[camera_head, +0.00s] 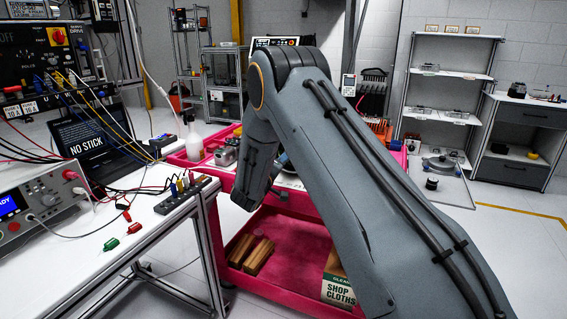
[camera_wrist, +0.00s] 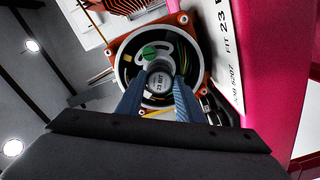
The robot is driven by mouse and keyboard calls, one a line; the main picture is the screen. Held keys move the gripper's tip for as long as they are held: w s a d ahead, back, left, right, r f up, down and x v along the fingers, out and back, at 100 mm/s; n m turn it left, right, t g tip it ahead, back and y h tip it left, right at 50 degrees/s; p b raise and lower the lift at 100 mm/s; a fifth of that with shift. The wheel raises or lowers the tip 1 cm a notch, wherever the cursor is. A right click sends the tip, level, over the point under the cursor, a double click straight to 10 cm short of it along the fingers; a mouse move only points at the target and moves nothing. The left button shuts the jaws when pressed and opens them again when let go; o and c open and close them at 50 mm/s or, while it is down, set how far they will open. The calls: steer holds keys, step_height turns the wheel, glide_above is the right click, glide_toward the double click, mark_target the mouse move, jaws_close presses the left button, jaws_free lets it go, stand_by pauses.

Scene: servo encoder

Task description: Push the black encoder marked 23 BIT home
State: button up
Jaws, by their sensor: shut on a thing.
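In the wrist view the black encoder (camera_wrist: 158,82) marked 23 BIT sits between the two blue fingers of my gripper (camera_wrist: 160,90), which is shut on it. The encoder is in line with the round opening of an orange-flanged housing (camera_wrist: 183,19), near its middle. A green round part (camera_wrist: 152,52) and yellow wires show inside the housing beyond it. I cannot tell how deep the encoder sits. In the head view my arm hides the encoder, the housing and my fingertips.
A white label (camera_wrist: 226,50) reading FIT 23 lies right of the housing. The red cart (camera_head: 228,220) holds wooden blocks (camera_head: 258,256) and a SHOP CLOTHS box (camera_head: 341,290) on its lower shelf. A white bench (camera_head: 170,228) with instruments is at left.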

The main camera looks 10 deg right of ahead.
mark_target(287, 162)
steer(key=shift+b+x, duration=1.3)
steer(key=shift+x, duration=0.2)
steer(key=shift+b, duration=0.4)
stand_by(1.1)
steer(key=o, duration=1.3)
steer(key=shift+s, duration=0.1)
steer(key=shift+c, duration=0.4)
